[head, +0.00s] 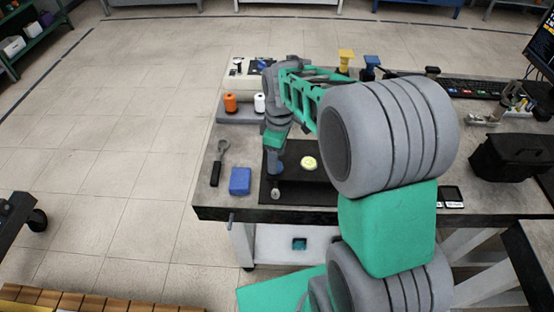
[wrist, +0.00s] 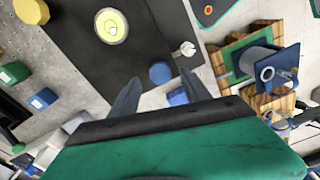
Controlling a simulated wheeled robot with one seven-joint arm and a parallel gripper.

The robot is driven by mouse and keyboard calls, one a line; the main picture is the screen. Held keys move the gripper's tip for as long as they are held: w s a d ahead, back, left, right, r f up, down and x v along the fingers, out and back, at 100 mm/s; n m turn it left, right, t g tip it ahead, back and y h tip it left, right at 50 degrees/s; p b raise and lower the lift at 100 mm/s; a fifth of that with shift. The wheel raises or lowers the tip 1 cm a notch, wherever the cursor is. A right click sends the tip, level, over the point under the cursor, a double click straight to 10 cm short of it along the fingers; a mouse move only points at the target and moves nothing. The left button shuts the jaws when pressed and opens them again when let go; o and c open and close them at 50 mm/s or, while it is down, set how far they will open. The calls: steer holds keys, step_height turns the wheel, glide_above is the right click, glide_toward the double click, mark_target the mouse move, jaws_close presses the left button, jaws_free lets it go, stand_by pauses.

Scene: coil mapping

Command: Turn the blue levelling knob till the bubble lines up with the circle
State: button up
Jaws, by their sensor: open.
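The blue levelling knob (wrist: 160,72) stands at the edge of a black plate in the wrist view, between and just beyond my fingertips. My gripper (wrist: 160,78) is open, with one finger on each side of the knob; I cannot tell whether either touches it. The round yellow level (wrist: 111,27) lies on the plate at upper left, with a dark ring mark inside; the bubble is too small to place exactly. In the head view my gripper (head: 275,177) points down over the plate's left side, and the level (head: 308,162) is to its right.
A grey knob (wrist: 187,48) sits on the plate near the blue one; it also shows in the head view (head: 276,193). A blue block (head: 240,181) and a black-handled tool (head: 217,165) lie left of the plate. Orange (head: 230,102) and white (head: 260,103) spools stand behind.

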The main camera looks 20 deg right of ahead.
mark_target(282, 178)
step_height(282, 178, up, 6)
steer(key=shift+d, duration=0.1)
stand_by(0.4)
steer(key=m, duration=0.2)
steer(key=w+m, duration=0.1)
steer(key=m, duration=0.1)
steer(key=shift+f+t, duration=0.15)
steer(key=shift+t, duration=0.15)
steer(key=s+f+m, duration=0.2)
steer(key=f+m, duration=0.1)
steer(key=s+f+m, duration=0.1)
steer(key=s, duration=0.1)
steer(key=shift+d+f+g, duration=0.25)
steer(key=shift+f+g, duration=0.1)
steer(key=shift+g, duration=0.05)
steer(key=s+r+m+t, duration=0.1)
steer(key=s+m, duration=0.3)
steer(key=s, duration=0.7)
steer(key=r+t, duration=0.1)
steer(key=r, duration=0.2)
steer(key=r+t, duration=0.1)
steer(key=r, duration=0.1)
steer(key=shift+w+a+r+n+t, duration=0.15)
steer(key=shift+a+n+t, duration=0.15)
steer(key=shift+n, duration=0.1)
steer(key=shift+d, duration=0.1)
